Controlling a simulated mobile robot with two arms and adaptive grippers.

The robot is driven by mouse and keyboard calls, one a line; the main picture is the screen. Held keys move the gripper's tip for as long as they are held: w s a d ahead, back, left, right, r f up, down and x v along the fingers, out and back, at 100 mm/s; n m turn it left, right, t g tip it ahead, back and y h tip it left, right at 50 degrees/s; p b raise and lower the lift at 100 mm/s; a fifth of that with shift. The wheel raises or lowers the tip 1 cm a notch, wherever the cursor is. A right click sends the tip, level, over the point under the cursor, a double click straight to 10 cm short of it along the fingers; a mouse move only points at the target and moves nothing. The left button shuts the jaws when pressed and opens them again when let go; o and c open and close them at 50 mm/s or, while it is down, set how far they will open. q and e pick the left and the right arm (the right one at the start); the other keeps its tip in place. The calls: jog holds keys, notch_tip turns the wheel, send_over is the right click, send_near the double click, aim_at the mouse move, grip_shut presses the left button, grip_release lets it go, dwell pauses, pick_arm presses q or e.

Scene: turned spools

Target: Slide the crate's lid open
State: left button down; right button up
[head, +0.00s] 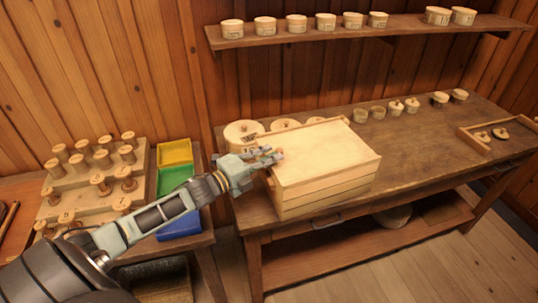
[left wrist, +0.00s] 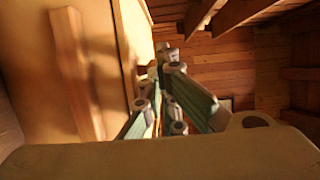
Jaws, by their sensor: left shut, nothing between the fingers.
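The wooden crate (head: 328,190) stands on the bench, and its pale flat lid (head: 325,150) covers the top. My left gripper (head: 272,155) is at the left end of the lid, with its fingertips over or against that edge. Its fingers are shut with nothing between them. I cannot tell whether the fingers touch the lid. My right gripper is not in view.
Round boxes (head: 243,132) stand just behind the crate. Small spools and boxes (head: 395,107) stand along the bench's back, under a shelf (head: 350,32) of boxes. A shallow tray (head: 497,137) lies at the right. The bench (head: 425,140) is clear right of the crate.

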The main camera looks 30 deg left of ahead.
aim_at(282, 152)
pick_arm(q)
jog(key=w+d+b, duration=0.1)
jog(key=w+d, duration=0.1)
jog(key=w, duration=0.1)
jog(key=shift+w+d+f+b, duration=0.1)
jog(key=shift+d+b, duration=0.05)
jog(key=shift+b, duration=0.25)
jog(key=shift+w+d, duration=0.15)
jog(key=shift+w, duration=0.1)
jog(key=shift+s, duration=0.1)
